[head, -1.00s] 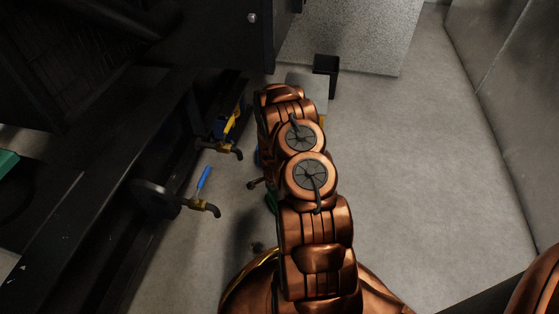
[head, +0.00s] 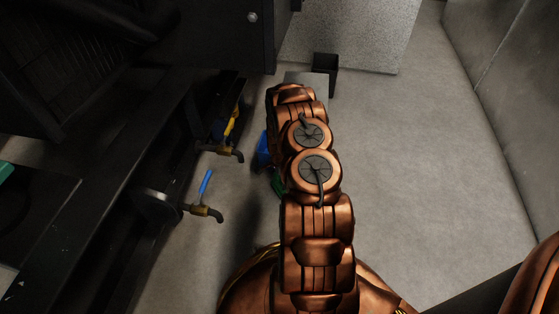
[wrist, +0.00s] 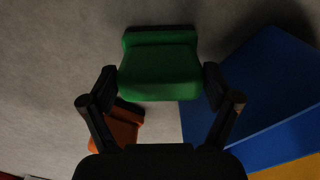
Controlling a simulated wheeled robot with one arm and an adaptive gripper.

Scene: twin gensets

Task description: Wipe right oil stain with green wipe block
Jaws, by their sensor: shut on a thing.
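The green wipe block (wrist: 160,72) is between the two fingers of my gripper (wrist: 160,84) in the wrist view. My gripper is shut on it, and the block hangs over grey floor. In the head view my arm hides the gripper, and only a bit of green (head: 277,187) shows at the arm's left edge. I cannot make out the right oil stain for certain. A dark patch (wrist: 272,22) lies at the top right of the wrist view, and I cannot tell whether it is stain or shadow.
A blue object (wrist: 270,85) with a yellow part (wrist: 290,170) is right of the block; an orange object (wrist: 124,130) is below left. Pipe valves (head: 205,212) stick out from the dark machine frame at left. A black bin (head: 325,74) stands behind. Floor at right is clear.

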